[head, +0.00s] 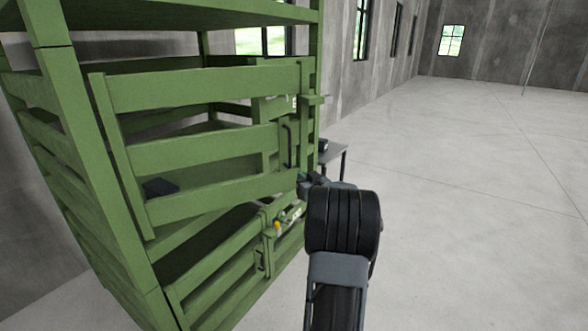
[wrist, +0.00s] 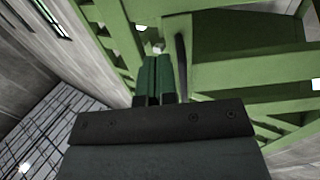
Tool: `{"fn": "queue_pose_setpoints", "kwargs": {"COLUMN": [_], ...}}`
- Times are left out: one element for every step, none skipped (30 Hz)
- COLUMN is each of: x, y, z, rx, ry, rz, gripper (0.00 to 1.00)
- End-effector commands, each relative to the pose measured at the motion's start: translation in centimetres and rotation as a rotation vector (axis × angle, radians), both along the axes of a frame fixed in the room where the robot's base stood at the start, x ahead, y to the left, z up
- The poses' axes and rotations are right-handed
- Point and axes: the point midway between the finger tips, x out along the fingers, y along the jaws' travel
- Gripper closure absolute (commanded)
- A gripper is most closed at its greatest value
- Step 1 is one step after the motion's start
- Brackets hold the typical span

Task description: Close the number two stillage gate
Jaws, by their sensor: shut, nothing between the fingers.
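The green stillage (head: 105,190) fills the left of the head view. Its upper slatted gate (head: 205,150) has a dark upright handle (head: 287,145) near its right end. This gate stands at a different angle from the lower gate (head: 225,275) and looks ajar. I cannot read which gate is number two. My gripper (head: 304,184) is at the upper gate's lower right corner. In the wrist view my gripper's dark green fingers (wrist: 154,72) are together and empty, beside the dark handle (wrist: 182,66); contact cannot be told.
The lower gate has its own dark handle (head: 264,259), with a small yellow part (head: 278,225) above it. A dark item (head: 160,187) lies inside the upper bay. The concrete floor (head: 480,200) to the right is clear.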

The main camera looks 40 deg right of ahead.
Motion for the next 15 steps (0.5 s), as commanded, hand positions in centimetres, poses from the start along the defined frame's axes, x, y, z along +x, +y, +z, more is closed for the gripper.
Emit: {"fn": "queue_pose_setpoints", "kwargs": {"x": [1.0,1.5,2.2,2.6,3.0,3.6,4.0,4.3,4.7,5.0,5.2,5.5,5.7,5.9,6.1], "y": [-0.2,-0.4,-0.5,-0.7,-0.8,-1.0,-1.0,-1.1,-1.3,-1.4,-1.5,-1.5,-1.6,-1.6,-1.7], "z": [0.1,0.1,0.1,0.1,0.1,0.2,0.1,0.1,0.1,0.1,0.1,0.1,0.1,0.1,0.1], "rx": [0.000,0.000,0.001,0.000,0.001,0.000,0.000,0.000,0.000,0.000,0.000,0.000,0.000,0.000,0.000], "ry": [0.000,0.000,0.001,0.000,0.001,0.000,0.001,0.001,0.001,0.001,0.000,0.000,0.000,-0.001,0.000], "rz": [0.003,0.003,0.002,0.001,0.001,0.001,0.001,0.001,0.000,0.000,-0.001,-0.001,-0.001,-0.001,-0.001], "gripper": [1.00,1.00,1.00,1.00,1.00,1.00,1.00,1.00,1.00,1.00,1.00,1.00,1.00,1.00,1.00]}}
